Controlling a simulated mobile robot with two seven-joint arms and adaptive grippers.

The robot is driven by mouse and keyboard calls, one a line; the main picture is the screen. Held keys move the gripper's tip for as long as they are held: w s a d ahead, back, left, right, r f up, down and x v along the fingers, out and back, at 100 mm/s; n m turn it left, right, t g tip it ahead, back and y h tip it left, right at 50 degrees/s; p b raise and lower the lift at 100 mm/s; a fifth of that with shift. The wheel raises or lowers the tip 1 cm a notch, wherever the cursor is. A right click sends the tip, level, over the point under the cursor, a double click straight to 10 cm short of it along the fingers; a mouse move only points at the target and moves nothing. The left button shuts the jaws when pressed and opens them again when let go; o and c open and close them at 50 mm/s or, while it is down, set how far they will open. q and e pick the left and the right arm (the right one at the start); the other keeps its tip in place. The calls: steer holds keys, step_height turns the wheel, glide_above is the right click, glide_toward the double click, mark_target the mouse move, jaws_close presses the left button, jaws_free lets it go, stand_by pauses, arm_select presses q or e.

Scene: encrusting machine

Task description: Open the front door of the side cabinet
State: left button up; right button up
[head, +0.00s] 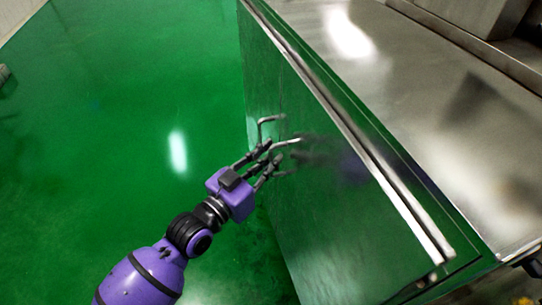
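The cabinet has a shiny metal front (335,215) that mirrors the green floor. A bent bar handle (270,120) stands out from this front near its far end. A second bar handle (288,142) shows just nearer, right by my gripper's fingertips. My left gripper (274,151), purple with dark fingers, reaches up from the lower left to the front. Its two fingers are apart, close to the nearer handle; I cannot tell whether they touch it or sit around it. The door's panel looks flush with the front. My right gripper is not in view.
The cabinet's steel top (430,110) fills the upper right, with a raised metal housing (470,20) at its back. The green floor (110,120) left of the cabinet front is clear. A small grey object (4,73) is at the far left edge.

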arm_select(q)
steer(key=shift+w+d, duration=0.25)
steer(key=shift+w, duration=0.1)
jaws_close()
